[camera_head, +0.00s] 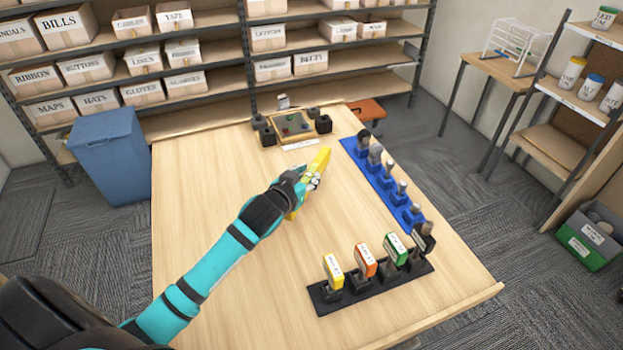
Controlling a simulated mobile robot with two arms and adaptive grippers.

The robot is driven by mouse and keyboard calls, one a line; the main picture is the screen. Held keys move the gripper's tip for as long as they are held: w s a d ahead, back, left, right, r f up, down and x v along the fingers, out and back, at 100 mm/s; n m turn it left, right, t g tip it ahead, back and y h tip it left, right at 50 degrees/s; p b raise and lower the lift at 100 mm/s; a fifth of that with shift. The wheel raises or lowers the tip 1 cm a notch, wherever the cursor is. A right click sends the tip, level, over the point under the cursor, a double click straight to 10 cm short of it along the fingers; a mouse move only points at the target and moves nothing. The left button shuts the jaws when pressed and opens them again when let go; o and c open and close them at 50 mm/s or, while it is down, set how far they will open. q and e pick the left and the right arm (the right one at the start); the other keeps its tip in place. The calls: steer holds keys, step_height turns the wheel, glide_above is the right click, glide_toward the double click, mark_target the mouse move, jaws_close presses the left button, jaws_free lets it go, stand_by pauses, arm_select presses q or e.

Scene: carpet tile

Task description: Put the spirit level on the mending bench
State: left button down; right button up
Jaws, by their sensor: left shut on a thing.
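The yellow spirit level (321,160) is in the head view, over the middle of a light wooden bench (215,170). My left gripper (309,181) is shut around its middle and covers part of it. The far end sticks out beyond the fingers and the near end (292,214) shows below them. I cannot tell whether the level touches the bench top or is held just above it. No readable label marks this bench as the mending bench. My right gripper is not in view.
A blue rack with tools (381,180) lines the bench's right side. A black holder with coloured tags (374,284) stands at the front right. A small tray (296,127) sits at the back. A blue bin (110,155) stands left. The bench's left half is clear.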

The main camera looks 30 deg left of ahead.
arm_select(q)
steer(key=shift+w+d, duration=0.2)
steer(key=shift+w, duration=0.75)
steer(key=shift+f+p, duration=0.55)
steer(key=shift+f, duration=1.25)
steer(key=shift+f, duration=0.15)
steer(key=c, duration=1.1)
jaws_free()
